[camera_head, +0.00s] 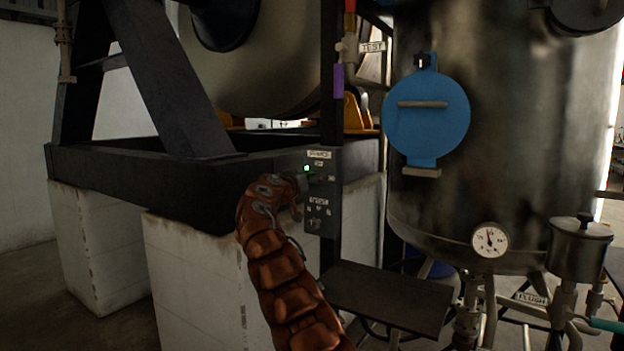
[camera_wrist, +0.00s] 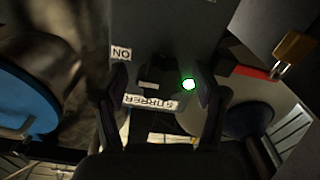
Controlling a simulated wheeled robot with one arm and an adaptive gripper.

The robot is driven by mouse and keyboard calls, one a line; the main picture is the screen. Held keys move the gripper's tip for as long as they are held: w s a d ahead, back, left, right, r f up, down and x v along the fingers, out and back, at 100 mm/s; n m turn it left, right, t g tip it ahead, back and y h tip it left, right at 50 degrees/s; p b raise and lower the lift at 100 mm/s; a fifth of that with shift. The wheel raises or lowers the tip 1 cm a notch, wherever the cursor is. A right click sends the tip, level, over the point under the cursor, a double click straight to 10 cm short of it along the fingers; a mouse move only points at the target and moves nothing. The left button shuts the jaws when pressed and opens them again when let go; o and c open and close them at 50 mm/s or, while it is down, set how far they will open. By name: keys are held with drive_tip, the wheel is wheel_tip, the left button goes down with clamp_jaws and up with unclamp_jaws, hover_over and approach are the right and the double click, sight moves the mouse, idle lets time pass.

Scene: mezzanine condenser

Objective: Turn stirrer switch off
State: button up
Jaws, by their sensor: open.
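The dark control panel (camera_head: 322,192) stands on a post in the middle of the head view. Its upper part carries a label reading STIRRER (camera_wrist: 150,102), upside down in the wrist view. A lit green lamp (camera_head: 306,168) is beside the label; it also shows in the wrist view (camera_wrist: 189,85). A dark stirrer switch (camera_wrist: 156,78) shows dimly there, with an ON label (camera_wrist: 121,53) to its upper left. My gripper (camera_wrist: 161,75) is open, with its fingers on either side of the switch. I cannot tell whether they touch it. In the head view my gripper partly hides the switch.
A second knob (camera_head: 316,224) sits lower on the panel. A small dark shelf (camera_head: 388,298) lies below it. A steel tank (camera_head: 530,130) with a blue round handle plate (camera_head: 427,115) stands right. A dark frame (camera_head: 110,175) on white blocks (camera_head: 190,265) is left.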

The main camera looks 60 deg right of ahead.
drive_tip(key=c, duration=1.1)
drive_tip(key=shift+c, duration=0.2)
